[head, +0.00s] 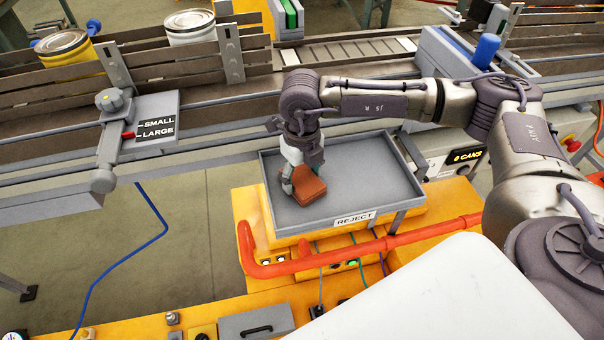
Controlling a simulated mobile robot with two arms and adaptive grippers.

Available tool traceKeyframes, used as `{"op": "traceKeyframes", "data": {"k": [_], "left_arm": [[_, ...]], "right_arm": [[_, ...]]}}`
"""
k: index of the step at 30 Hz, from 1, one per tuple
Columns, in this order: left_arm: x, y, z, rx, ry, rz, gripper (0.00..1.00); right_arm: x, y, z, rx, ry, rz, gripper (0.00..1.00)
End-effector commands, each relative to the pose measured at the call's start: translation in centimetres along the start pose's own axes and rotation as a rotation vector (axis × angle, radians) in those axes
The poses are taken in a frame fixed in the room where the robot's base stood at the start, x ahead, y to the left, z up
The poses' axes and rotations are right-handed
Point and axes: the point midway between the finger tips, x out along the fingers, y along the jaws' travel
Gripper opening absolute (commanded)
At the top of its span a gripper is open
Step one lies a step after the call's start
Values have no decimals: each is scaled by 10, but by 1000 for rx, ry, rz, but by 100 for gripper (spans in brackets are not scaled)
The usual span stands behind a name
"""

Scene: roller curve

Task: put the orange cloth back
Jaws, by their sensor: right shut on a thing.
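The orange cloth (306,186) looks like a folded, brownish-orange pad. It is in the left part of the grey tray marked REJECT (380,188), at or just above the tray floor; I cannot tell whether it touches. My right gripper (291,182) points down over the tray and is shut on the cloth at its left side. The fingers partly hide the cloth's left edge. My left gripper is not in view.
A roller conveyor (350,50) with wooden side rails runs behind the tray. A yellow can (65,45) and a white can (190,25) stand on it at the left. An orange-red tube rail (400,240) curves in front of the tray. A SMALL/LARGE lever plate (155,120) stands left.

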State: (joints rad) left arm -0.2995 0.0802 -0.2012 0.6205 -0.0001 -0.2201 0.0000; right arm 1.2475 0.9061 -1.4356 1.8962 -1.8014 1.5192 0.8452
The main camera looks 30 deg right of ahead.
Motion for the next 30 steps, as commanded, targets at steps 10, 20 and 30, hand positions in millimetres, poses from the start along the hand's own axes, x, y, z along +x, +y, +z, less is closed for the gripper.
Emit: {"op": "traceKeyframes", "data": {"k": [10, 20, 30], "left_arm": [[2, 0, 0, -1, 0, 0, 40], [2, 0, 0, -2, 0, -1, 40], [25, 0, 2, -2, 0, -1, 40]], "right_arm": [[2, 0, 0, 0, 0, 0, 92], [-8, 0, 1, 0, -4, 1, 92], [-76, 0, 1, -2, -6, 1, 92]]}}
